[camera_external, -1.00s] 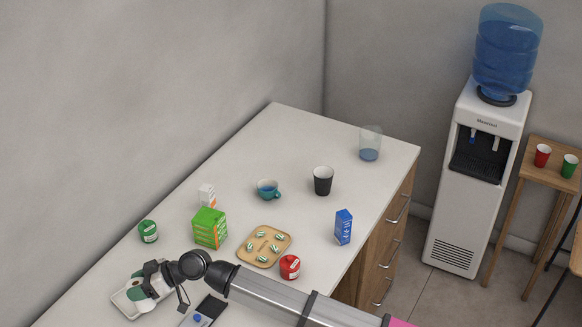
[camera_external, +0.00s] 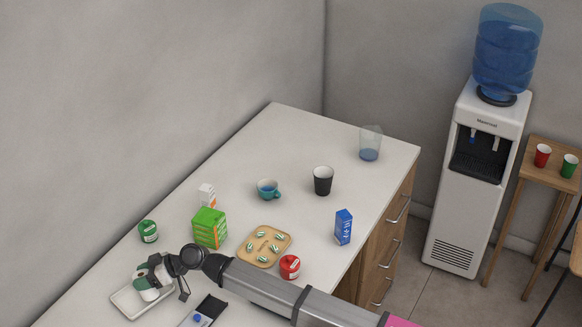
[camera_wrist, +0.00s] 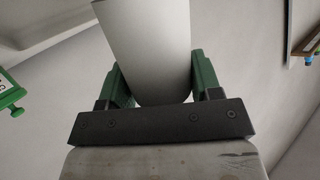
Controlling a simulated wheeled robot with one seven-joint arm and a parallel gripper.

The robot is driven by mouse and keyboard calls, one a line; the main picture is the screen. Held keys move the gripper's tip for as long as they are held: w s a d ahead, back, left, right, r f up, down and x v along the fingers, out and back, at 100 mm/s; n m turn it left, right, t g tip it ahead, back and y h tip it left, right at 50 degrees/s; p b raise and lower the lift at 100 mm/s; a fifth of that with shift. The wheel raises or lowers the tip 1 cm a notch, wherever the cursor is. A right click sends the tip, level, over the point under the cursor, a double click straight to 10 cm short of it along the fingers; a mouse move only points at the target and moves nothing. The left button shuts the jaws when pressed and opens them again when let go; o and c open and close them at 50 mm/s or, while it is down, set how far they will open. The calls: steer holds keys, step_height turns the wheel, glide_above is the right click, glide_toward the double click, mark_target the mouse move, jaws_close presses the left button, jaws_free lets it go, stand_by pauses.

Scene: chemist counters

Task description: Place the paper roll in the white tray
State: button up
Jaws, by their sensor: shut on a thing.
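The white paper roll (camera_wrist: 146,45) is between the green fingers of my gripper (camera_wrist: 155,82) in the wrist view, and my gripper is shut on it. In the outside view my gripper (camera_external: 148,279) is at the lower left, over the white tray (camera_external: 127,306), with the roll (camera_external: 146,290) at its end. The tray is shallow and lies flat on the counter. The arm hides part of the tray's right side. I cannot tell whether the roll touches the tray's floor.
A green box (camera_external: 209,229), a green-and-white jar (camera_external: 148,231), a wooden tray with capsules (camera_external: 250,238) and a red jar (camera_external: 289,266) stand nearby. A dark tray (camera_external: 210,309) lies right of the white tray. The far counter holds a teal cup (camera_external: 268,188) and black cup (camera_external: 323,180).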

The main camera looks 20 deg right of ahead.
steer(key=shift+f, duration=0.5)
steer(key=shift+f, duration=0.1)
steer(key=shift+f, duration=0.15)
steer(key=o, duration=1)
steer(key=shift+o, duration=0.2)
steer(key=shift+o, duration=0.5)
steer(key=v, duration=1)
steer(key=shift+d, duration=0.4)
